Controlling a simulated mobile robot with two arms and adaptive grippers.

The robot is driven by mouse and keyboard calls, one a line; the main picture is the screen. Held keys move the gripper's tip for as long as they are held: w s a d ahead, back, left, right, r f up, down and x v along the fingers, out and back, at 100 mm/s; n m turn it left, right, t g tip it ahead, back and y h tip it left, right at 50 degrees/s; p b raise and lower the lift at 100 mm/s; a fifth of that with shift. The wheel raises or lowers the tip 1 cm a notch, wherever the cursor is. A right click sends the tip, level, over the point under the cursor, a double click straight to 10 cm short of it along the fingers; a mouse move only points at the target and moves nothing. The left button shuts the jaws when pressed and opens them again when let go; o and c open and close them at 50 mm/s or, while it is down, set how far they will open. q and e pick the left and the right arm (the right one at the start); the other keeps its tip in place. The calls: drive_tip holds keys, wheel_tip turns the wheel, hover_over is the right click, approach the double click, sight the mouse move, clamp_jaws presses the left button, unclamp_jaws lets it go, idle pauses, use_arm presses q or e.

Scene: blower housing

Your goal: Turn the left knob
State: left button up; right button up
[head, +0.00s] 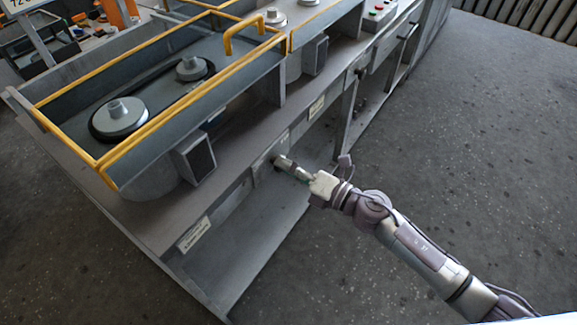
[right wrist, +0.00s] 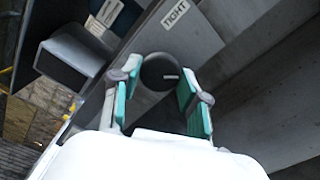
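The left knob (right wrist: 158,68) is a dark round knob with a pale line on its face, on the grey front panel. In the head view its surface is mostly hidden by my right gripper (head: 283,163), which is at the panel. In the right wrist view the two green-padded fingers of my right gripper (right wrist: 160,92) stand apart, one on each side of the knob. I cannot tell whether the pads touch it. A label reading TIGHT (right wrist: 175,14) is on the panel beside the knob. My left gripper is not in view.
The grey blower housing (head: 75,190) has yellow rails (head: 130,145) and pulleys (head: 119,117) on top. A box-shaped duct (head: 194,157) juts out above the panel. A second knob (head: 361,73) sits farther along. The floor (head: 470,140) on the right is clear.

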drive_tip(key=o, duration=0.4)
drive_tip(key=v, duration=1.2)
drive_tip(key=shift+d+f, duration=0.1)
